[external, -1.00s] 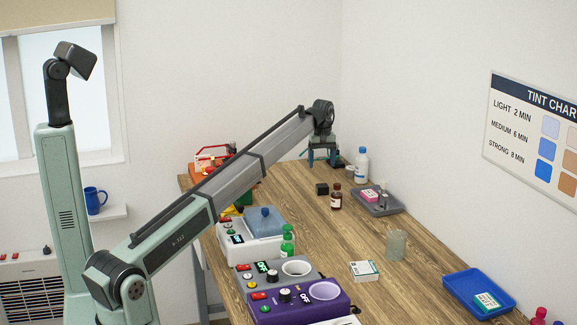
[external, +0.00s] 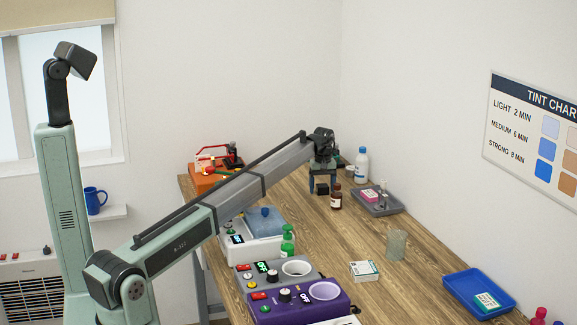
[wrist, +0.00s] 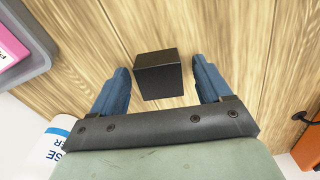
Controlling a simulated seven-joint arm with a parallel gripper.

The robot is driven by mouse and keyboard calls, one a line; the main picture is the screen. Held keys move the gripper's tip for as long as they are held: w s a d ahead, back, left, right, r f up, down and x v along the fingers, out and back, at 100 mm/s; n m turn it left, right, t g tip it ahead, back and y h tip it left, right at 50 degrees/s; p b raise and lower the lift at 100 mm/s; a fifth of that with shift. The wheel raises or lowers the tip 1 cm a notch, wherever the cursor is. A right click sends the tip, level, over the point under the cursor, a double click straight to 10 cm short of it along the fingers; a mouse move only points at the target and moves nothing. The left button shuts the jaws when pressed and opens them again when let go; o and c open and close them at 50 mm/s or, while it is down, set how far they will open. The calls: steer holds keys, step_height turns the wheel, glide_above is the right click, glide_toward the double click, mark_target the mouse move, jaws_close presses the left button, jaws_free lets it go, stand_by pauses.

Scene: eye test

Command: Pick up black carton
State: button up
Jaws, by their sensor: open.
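The black carton (wrist: 158,75) is a small dark box standing on the wooden table. In the wrist view it lies between my two blue fingers, near their tips, with a gap on each side. In the external view the carton (external: 322,188) shows just below my gripper (external: 323,182), partly hidden by a finger. My gripper (wrist: 160,82) is open and empty, its fingers on either side of the carton.
A brown bottle (external: 336,197) stands close to the right of my gripper. A white bottle (external: 361,165) stands behind it, and a grey tray (external: 388,209) with a pink box lies to the right. A white box (external: 364,271) and a blue tray (external: 457,283) are nearer the front.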

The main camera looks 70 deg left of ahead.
steer(key=c, duration=1)
steer(key=shift+c, duration=0.2)
